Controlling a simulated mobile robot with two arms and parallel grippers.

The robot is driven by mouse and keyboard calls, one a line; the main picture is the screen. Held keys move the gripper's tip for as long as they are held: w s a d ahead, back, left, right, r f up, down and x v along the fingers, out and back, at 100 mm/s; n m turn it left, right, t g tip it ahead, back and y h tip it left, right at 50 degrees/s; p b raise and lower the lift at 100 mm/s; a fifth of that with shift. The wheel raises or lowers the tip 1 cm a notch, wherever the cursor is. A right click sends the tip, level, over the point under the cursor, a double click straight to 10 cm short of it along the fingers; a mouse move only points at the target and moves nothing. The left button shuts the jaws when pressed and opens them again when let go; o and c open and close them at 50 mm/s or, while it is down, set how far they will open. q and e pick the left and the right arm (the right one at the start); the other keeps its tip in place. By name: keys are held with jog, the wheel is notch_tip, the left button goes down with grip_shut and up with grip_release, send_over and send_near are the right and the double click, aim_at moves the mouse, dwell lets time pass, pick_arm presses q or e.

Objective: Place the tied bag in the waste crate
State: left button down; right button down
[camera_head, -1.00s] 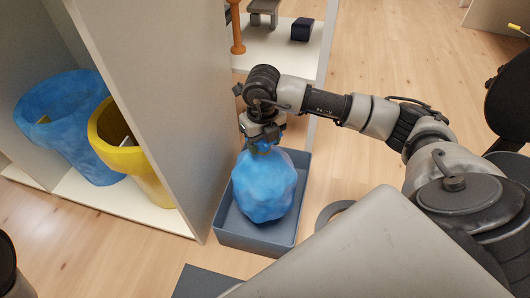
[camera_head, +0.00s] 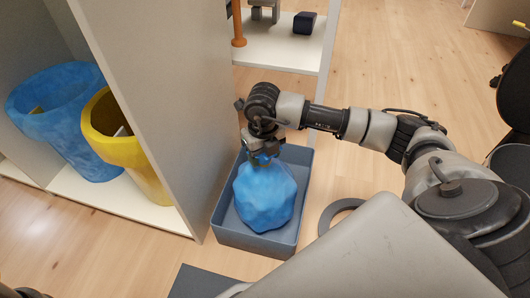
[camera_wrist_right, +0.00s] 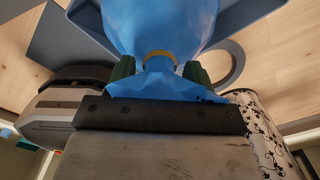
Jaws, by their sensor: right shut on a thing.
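The tied bag (camera_head: 264,197) is a blue, lumpy sack, upright inside the grey-blue waste crate (camera_head: 255,243) on the floor in the head view. My right gripper (camera_head: 262,158) is above it, shut on its gathered neck. In the right wrist view the blue bag (camera_wrist_right: 165,25) hangs between the fingertips, with a yellow tie (camera_wrist_right: 158,54) around its neck. The crate's rim (camera_wrist_right: 66,42) shows behind it. Whether the bag's underside touches the crate floor is hidden.
A tall panel (camera_head: 150,90) stands close to the crate's left. Beyond it, a blue bin (camera_head: 60,115) and a yellow bin (camera_head: 125,145) stand on a low shelf. A grey ring (camera_head: 338,212) lies right of the crate. Open wooden floor extends behind.

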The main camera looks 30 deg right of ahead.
jog(key=shift+c, duration=2)
grip_release()
